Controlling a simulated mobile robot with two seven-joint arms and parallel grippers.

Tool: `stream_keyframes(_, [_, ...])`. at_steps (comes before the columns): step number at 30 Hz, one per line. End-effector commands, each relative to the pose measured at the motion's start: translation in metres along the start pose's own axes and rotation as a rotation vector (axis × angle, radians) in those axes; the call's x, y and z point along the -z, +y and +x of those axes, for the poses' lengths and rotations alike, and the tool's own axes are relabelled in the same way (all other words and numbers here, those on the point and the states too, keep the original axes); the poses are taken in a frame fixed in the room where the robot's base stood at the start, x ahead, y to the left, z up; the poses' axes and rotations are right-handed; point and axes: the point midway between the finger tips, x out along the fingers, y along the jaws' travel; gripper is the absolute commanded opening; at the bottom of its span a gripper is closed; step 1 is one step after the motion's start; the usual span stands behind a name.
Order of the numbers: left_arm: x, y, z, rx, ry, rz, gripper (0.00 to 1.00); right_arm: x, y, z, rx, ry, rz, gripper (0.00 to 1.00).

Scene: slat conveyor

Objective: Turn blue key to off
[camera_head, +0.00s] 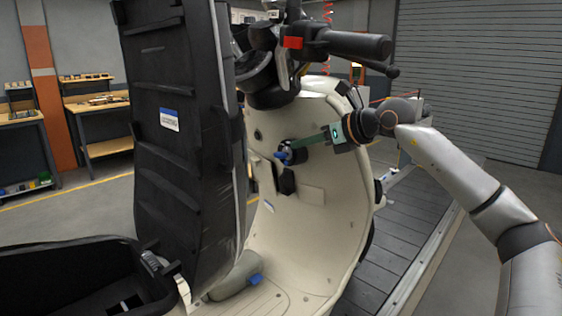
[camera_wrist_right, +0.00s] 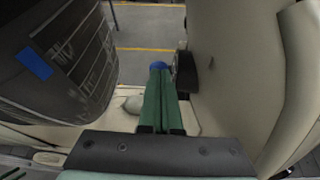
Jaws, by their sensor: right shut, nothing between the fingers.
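The blue key (camera_head: 281,155) sits in a dark ignition lock (camera_head: 296,153) on the cream inner front panel of a scooter (camera_head: 320,120). My right gripper (camera_head: 300,145) reaches in from the right with its green fingers shut and empty. Its fingertips are at the lock, close beside the key. In the right wrist view the green fingers (camera_wrist_right: 159,82) lie together, and the blue key (camera_wrist_right: 158,65) shows just beyond their tips. I cannot tell whether they touch it. The key's exact angle is hard to read. My left gripper is not in view.
The raised black seat (camera_head: 180,130) stands close on the left, above an open black storage bin (camera_head: 65,270). The handlebar with a red switch (camera_head: 293,42) is above the lock. A slat conveyor (camera_head: 395,240) runs behind at right. Workbenches (camera_head: 95,103) stand far left.

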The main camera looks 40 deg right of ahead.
Motion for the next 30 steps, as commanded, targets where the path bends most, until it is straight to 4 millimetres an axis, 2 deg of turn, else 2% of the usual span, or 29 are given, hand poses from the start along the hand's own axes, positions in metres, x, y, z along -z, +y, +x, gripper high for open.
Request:
stream_keyframes(16, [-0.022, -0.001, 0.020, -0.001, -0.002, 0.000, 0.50, -0.002, 0.000, -0.032, 0.001, -0.003, -0.002, 0.00])
stream_keyframes(30, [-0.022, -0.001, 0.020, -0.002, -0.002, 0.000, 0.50, -0.004, 0.001, -0.035, 0.000, -0.002, -0.001, 0.00])
